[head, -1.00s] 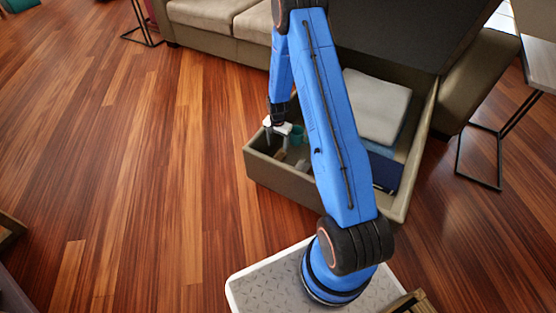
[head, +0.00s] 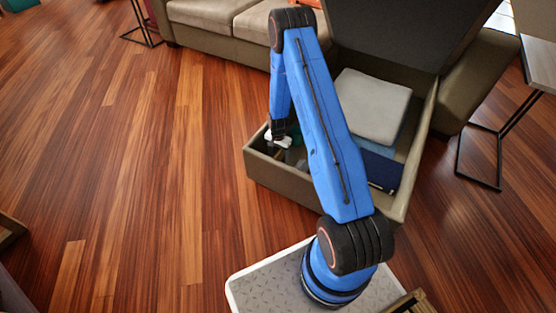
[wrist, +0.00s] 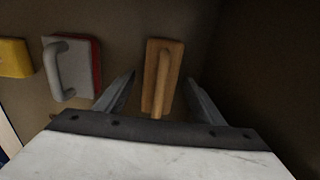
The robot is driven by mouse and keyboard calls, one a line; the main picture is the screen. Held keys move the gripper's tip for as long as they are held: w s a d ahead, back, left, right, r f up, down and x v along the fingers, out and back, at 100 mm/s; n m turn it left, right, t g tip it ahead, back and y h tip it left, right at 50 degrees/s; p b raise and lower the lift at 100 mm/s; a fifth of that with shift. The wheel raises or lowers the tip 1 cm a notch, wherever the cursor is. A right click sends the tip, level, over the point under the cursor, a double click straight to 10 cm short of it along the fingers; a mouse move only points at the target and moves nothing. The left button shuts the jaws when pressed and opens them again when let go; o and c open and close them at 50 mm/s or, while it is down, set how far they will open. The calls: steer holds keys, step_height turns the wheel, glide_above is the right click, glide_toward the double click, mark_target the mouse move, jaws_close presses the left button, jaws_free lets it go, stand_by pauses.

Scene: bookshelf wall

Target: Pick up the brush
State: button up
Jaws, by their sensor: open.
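A wooden block with a long wooden handle, which looks like the brush (wrist: 160,76), lies on the floor of the storage box in the wrist view. My gripper (wrist: 161,80) is open, with one finger on each side of the brush. The fingers appear apart from it, and I cannot tell how far above it they are. In the head view my gripper (head: 279,146) reaches down inside the near left part of the box (head: 290,188). The brush cannot be made out there.
A grey-handled block with a red layer (wrist: 70,68) lies left of the brush, and a yellow block (wrist: 14,58) lies further left. A dark box wall (wrist: 260,70) rises at right. A folded grey cushion (head: 372,106) and a dark blue item (head: 380,170) fill the box's right side.

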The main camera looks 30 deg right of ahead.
steer(key=c, duration=1.3)
steer(key=shift+r, duration=0.1)
steer(key=shift+c, duration=0.2)
